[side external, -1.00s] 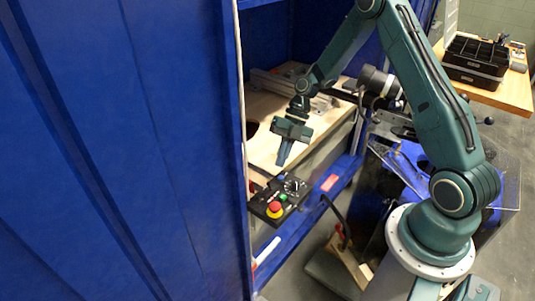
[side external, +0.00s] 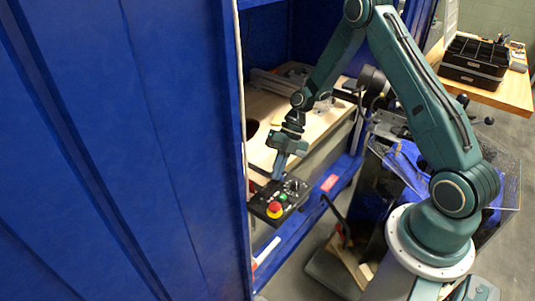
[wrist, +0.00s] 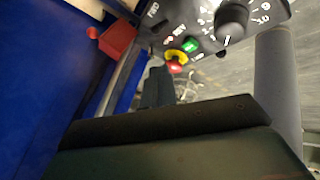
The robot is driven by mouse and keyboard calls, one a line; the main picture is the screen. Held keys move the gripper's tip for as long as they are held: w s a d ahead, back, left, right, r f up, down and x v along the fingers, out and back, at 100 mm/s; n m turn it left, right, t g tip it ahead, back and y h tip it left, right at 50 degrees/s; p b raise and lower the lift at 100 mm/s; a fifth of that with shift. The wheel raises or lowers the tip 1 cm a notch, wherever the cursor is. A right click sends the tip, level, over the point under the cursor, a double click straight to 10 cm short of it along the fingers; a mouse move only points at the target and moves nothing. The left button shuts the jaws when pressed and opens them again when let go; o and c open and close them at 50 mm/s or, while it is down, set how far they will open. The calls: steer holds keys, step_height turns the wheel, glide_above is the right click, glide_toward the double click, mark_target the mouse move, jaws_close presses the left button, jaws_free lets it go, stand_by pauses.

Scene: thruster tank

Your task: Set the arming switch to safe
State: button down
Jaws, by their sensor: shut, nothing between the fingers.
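The black control box (side external: 262,206) sits at the front of the bench in the side view and fills the top of the wrist view (wrist: 178,14). It carries a red emergency button (side external: 274,209) on a yellow collar, a green button (side external: 283,198) and a round black dial (wrist: 232,18) with white marks. I cannot tell whether the tip touches the box.
The blue cabinet wall (side external: 120,150) stands close on the left. A wooden bench top (side external: 265,150) lies behind the box. A red block (wrist: 118,38) shows beside the box in the wrist view. A black organiser (side external: 475,58) is on the far table.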

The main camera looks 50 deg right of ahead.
steer(key=shift+x, duration=3.2)
steer(key=shift+w+r+m+g, duration=0.15)
steer(key=shift+w+m+g, duration=0.2)
steer(key=shift+g, duration=0.55)
steer(key=shift+w+g, duration=0.2)
steer(key=shift+g, duration=0.2)
steer(key=shift+w, duration=0.3)
steer(key=shift+w+r, duration=0.1)
steer(key=shift+w, duration=0.1)
steer(key=shift+w+r, duration=0.25)
steer(key=shift+w, duration=0.25)
steer(key=shift+w+d+r, duration=0.1)
steer(key=shift+w+d, duration=0.05)
steer(key=w+d+r, duration=0.5)
steer(key=shift+w+d+r, duration=0.15)
steer(key=shift+d+r, duration=0.2)
